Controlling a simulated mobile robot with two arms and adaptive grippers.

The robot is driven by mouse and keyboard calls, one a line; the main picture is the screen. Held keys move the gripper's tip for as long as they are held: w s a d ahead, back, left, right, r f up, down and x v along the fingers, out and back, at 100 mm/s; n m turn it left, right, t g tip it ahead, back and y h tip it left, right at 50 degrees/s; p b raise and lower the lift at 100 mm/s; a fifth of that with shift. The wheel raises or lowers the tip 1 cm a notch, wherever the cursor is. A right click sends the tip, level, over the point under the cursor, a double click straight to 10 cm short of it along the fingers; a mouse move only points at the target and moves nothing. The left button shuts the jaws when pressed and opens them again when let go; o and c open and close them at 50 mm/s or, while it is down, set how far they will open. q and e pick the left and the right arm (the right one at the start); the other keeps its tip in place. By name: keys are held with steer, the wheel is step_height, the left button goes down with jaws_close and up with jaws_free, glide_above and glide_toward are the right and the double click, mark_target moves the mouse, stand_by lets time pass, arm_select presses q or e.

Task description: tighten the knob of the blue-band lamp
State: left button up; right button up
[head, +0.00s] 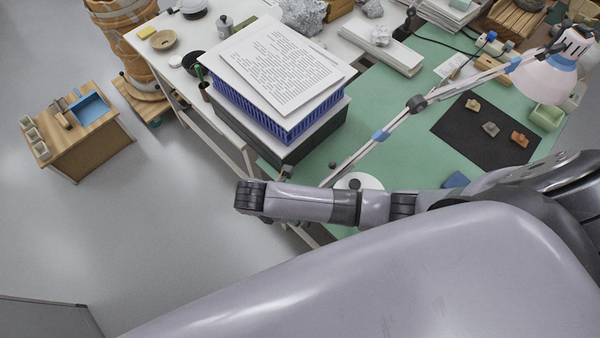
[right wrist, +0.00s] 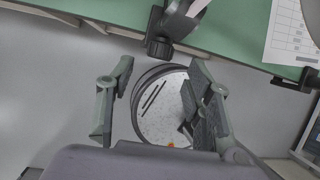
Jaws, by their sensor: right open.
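The lamp with blue bands (head: 380,136) stretches across the green table in the head view, from behind my arm up to its pale shade (head: 545,78). A dark knob (head: 416,104) sits at its middle joint. The lower end of the lamp is hidden by my arm. In the right wrist view a dark knob (right wrist: 160,47) sits under a dark fitting at the table edge; I cannot tell for sure that it is the lamp's. My right gripper (right wrist: 158,105) is open and empty, with the knob ahead of it, between its fingers in the picture and apart from them. My left gripper is not in view.
A paper stack on a blue crate (head: 260,110) stands left of the lamp. A black mat (head: 487,128) with several sherds lies at right. In the right wrist view, a round bin (right wrist: 160,110) stands below and a dark clamp (right wrist: 297,80) sits at the table edge.

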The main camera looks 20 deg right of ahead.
steer(key=shift+x, duration=3.1)
